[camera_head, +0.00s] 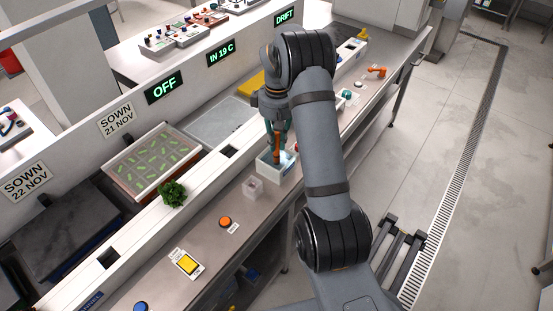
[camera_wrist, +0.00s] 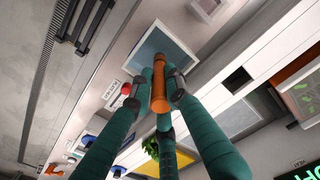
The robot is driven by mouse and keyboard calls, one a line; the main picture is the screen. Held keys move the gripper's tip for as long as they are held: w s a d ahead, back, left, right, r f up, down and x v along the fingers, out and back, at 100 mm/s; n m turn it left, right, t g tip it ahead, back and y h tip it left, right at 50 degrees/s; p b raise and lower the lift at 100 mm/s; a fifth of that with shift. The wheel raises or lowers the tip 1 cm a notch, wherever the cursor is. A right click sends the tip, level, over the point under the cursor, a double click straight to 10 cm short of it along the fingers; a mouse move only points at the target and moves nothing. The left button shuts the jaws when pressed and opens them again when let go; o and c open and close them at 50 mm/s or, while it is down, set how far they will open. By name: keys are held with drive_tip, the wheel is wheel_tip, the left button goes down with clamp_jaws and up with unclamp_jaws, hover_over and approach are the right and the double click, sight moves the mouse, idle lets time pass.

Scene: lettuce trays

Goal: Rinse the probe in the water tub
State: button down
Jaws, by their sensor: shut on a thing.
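My gripper (camera_head: 278,137) is shut on an orange probe (camera_head: 276,153) and holds it pointing down over the water tub. The tub (camera_head: 269,174) is a small white box with pale blue water, standing on the steel bench. In the wrist view the probe (camera_wrist: 159,90) sits between the teal fingers, and the tub (camera_wrist: 184,45) shows beyond it. The probe's lower end overlaps the tub in both views. I cannot tell whether its tip is in the water.
A small clear container (camera_head: 253,187) stands beside the tub. An orange button (camera_head: 225,222) and a yellow button (camera_head: 187,263) are nearer on the bench. A lettuce plant (camera_head: 173,193) sits on the ledge next to a seedling tray (camera_head: 119,184). Past the tub lies an orange tool (camera_head: 377,71).

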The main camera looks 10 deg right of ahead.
wheel_tip(320, 180, up, 10)
drive_tip(key=p, duration=0.8)
drive_tip(key=shift+f, duration=0.15)
drive_tip(key=shift+s, duration=0.1)
